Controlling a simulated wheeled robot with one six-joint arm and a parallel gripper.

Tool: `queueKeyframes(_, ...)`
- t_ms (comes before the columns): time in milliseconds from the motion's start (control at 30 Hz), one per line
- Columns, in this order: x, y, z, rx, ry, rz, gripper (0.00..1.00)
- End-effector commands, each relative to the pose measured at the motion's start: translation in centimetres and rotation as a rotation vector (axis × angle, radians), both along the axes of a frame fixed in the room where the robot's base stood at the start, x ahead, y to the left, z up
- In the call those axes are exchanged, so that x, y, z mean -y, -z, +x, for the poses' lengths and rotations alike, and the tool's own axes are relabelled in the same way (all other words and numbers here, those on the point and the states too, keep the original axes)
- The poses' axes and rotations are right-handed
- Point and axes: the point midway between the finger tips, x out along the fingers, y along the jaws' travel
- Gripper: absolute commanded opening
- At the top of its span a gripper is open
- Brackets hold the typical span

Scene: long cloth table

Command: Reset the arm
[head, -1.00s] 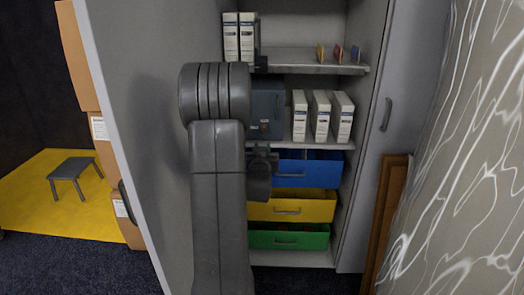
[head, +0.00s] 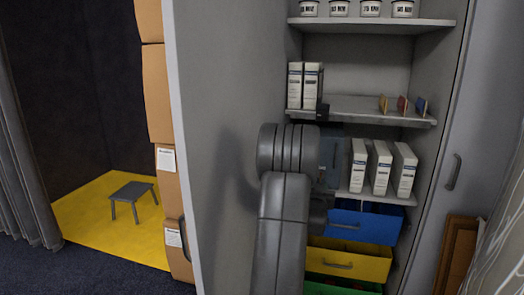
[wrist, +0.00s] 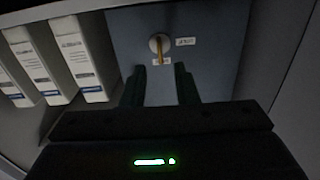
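My arm (head: 282,225) rises in front of the open cabinet and bends at a ribbed joint. In the head view it hides most of my gripper. In the wrist view my gripper (wrist: 160,78) shows two dark fingers apart, with nothing held between them. They point at a blue-grey box (wrist: 220,60) with a round lock and a yellowish key (wrist: 160,48) in it. The key lies just beyond the fingertips. The box (head: 332,155) is partly covered by my arm in the head view.
White binders (head: 381,168) stand right of the box. The cabinet's side panel (head: 225,130) is close on my arm's left. Below are blue (head: 365,222), yellow (head: 350,262) and green (head: 340,287) drawers. Jars (head: 370,8) stand on the top shelf. Cardboard boxes (head: 157,95) are stacked left.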

Motion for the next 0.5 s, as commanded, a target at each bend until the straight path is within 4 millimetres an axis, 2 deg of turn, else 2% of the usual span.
queueKeyframes(200, 1.0, 0.1, 3.4, 0.0, 0.001, 0.0, 0.27)
queueKeyframes(500, 1.7, 0.0, 5.8, -0.001, 0.0, -0.001, 0.27)
